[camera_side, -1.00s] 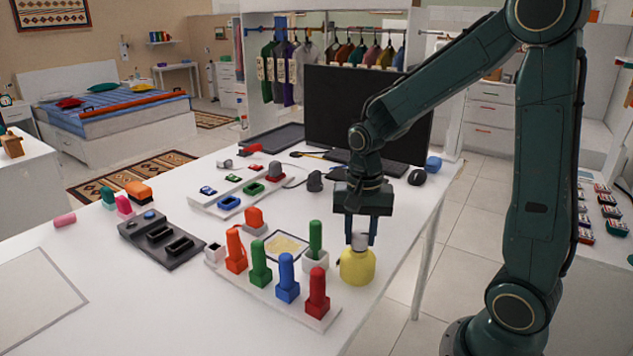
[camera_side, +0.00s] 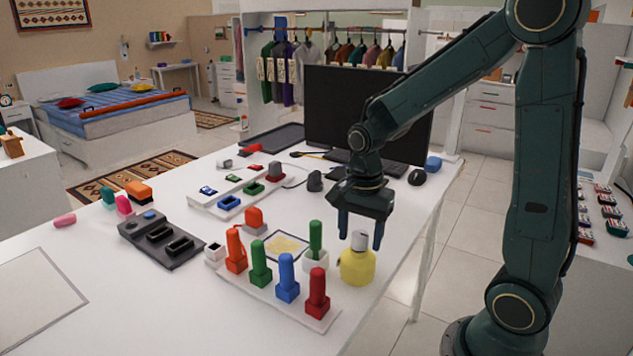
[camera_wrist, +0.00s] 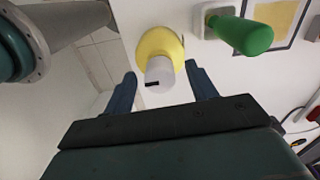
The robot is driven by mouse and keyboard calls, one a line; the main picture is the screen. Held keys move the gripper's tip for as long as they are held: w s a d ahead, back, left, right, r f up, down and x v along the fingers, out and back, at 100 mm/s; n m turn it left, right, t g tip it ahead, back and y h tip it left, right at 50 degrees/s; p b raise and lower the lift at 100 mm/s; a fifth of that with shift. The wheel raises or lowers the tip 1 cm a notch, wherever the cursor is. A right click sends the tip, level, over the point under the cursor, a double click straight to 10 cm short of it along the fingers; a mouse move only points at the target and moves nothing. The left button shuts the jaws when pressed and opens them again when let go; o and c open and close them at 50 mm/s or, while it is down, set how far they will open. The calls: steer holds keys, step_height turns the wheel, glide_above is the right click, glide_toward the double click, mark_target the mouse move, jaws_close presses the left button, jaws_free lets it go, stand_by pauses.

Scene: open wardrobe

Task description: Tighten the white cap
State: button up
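The white cap (camera_side: 359,240) sits on top of the yellow bottle (camera_side: 357,267), which stands upright near the table's right edge. In the wrist view the cap (camera_wrist: 159,74) shows a small dark mark, with the yellow bottle (camera_wrist: 158,44) behind it. My gripper (camera_side: 361,235) is open, with one finger on each side of the cap in the side view. In the wrist view the fingers (camera_wrist: 163,80) are spread wide, with gaps between them and the cap. Nothing is held.
A green peg (camera_side: 315,238) in a white holder stands just left of the bottle. A white board (camera_side: 309,318) carries orange, green, blue and red pegs. A monitor (camera_side: 350,108), keyboard and mouse (camera_side: 417,177) are behind. The table's right edge is close to the bottle.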

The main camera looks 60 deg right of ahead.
steer(key=shift+c, duration=0.5)
steer(key=n, duration=0.3)
steer(key=shift+n, duration=0.4)
steer(key=n, duration=0.4)
steer(key=shift+n, duration=0.3)
steer(key=n, duration=0.4)
steer(key=shift+n, duration=2.4)
steer(key=c, duration=1)
steer(key=shift+m, duration=0.3)
